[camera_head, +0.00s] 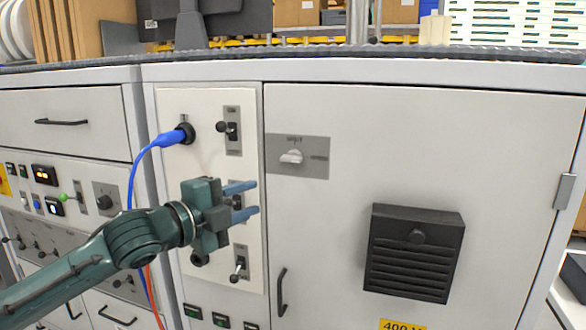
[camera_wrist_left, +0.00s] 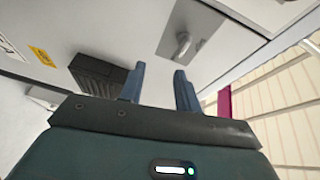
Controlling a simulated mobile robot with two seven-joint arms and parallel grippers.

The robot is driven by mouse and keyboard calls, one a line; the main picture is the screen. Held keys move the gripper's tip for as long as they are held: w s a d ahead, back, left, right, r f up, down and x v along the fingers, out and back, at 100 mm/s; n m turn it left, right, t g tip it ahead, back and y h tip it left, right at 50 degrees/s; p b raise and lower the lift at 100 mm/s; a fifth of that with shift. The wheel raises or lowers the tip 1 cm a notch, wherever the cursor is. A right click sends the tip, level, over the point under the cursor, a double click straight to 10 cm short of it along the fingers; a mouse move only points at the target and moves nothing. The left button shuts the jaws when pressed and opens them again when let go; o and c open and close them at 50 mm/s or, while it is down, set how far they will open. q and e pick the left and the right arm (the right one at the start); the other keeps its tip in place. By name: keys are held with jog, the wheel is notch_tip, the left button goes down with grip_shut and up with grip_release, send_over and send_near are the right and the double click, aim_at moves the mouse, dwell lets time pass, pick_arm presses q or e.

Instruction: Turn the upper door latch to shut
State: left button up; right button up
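The upper door latch (camera_head: 291,157) is a pale knob on a grey plate (camera_head: 314,146) at the upper left of the large cabinet door (camera_head: 340,210). It also shows in the left wrist view (camera_wrist_left: 183,43), ahead of the fingers. My left gripper (camera_head: 254,198) is below and to the left of the latch in the head view, apart from it. Its two blue fingers are spread with nothing between them; they show in the left wrist view too (camera_wrist_left: 158,84). My right gripper is in neither view.
A black louvred vent box (camera_head: 413,262) sticks out of the door, and a dark handle (camera_head: 281,292) is at its lower left. Left of the door, a panel carries black toggle levers (camera_head: 228,128) and a blue plug with cable (camera_head: 172,138). The door face around the latch is clear.

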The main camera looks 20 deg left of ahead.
aim_at(287, 160)
pick_arm(q)
notch_tip(287, 160, up, 4)
jog(key=a+m, duration=0.1)
jog(key=shift+t, duration=0.3)
jog(key=p+x, duration=0.2)
jog(key=x, duration=1)
jog(key=shift+w+p, duration=0.35)
jog(key=shift+p, duration=0.05)
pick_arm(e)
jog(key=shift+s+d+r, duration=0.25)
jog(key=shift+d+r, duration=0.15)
pick_arm(q)
jog(key=c, duration=0.7)
jog(key=shift+o, duration=0.2)
